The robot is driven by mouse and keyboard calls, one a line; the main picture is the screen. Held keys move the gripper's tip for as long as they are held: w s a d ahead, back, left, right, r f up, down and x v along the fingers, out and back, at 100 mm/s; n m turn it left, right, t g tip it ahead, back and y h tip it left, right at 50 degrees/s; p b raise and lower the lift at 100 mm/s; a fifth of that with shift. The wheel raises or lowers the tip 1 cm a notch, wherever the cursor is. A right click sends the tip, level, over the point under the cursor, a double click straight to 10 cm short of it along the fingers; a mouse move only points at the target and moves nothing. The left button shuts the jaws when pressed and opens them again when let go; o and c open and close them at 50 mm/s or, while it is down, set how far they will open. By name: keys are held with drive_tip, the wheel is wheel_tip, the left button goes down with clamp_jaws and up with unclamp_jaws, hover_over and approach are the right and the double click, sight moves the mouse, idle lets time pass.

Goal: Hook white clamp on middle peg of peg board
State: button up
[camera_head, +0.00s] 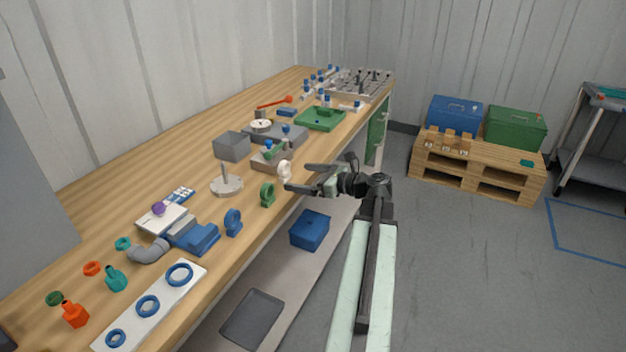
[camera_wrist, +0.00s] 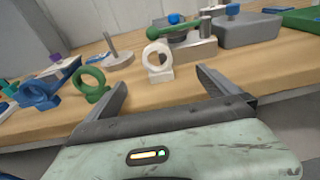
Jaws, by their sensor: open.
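The white clamp (camera_head: 284,171) is a ring on a small foot, standing upright near the front edge of the wooden bench. It also shows in the wrist view (camera_wrist: 159,72), centred just beyond my fingertips. My gripper (camera_head: 297,177) is open and empty, with one finger to each side of the clamp's line in the wrist view (camera_wrist: 161,80). I cannot tell whether the fingers reach past the clamp's foot. A grey board with several upright pegs (camera_head: 360,84) stands at the far end of the bench; it may be the peg board, but its pegs are small here.
A green clamp (camera_head: 267,194) and a blue clamp (camera_head: 233,222) stand left of the white one. A block with a green-handled valve (camera_head: 272,158) sits close behind it. A round base with a post (camera_head: 226,185) and a green tray (camera_head: 320,118) are also on the bench.

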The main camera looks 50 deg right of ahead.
sight(287, 175)
drive_tip(key=shift+b+x, duration=0.4)
drive_tip(key=shift+x, duration=2.4)
drive_tip(key=shift+c, duration=0.3)
drive_tip(key=c, duration=2.1)
wheel_tip(287, 175, up, 6)
drive_tip(key=p, duration=0.6)
drive_tip(key=shift+r, duration=0.15)
